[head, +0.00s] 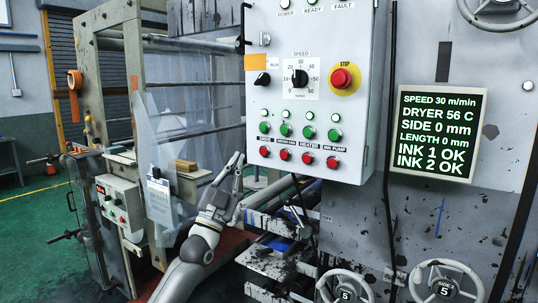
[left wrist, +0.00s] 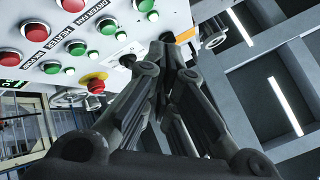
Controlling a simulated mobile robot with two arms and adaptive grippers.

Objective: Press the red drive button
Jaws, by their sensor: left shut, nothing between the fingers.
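The red drive button (head: 264,152) is the leftmost in the lower row of red buttons on the grey control panel (head: 350,110). A green button (head: 264,127) sits above it. My left gripper (head: 237,158) is shut and empty, its fingers pointing up. In the head view its tips are just left of the red drive button and the panel's edge, with a gap between. In the left wrist view, the closed fingers (left wrist: 177,42) show beside the tilted panel (left wrist: 170,14). There I cannot tell which red button is the drive one. My right gripper is not in view.
More red and green buttons run to the right of the drive pair. A red stop button (head: 341,79) on yellow and a speed dial (head: 300,78) are above. A lit display (head: 437,133) is at right. Machine rollers and a smaller control box (head: 120,205) stand behind and left.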

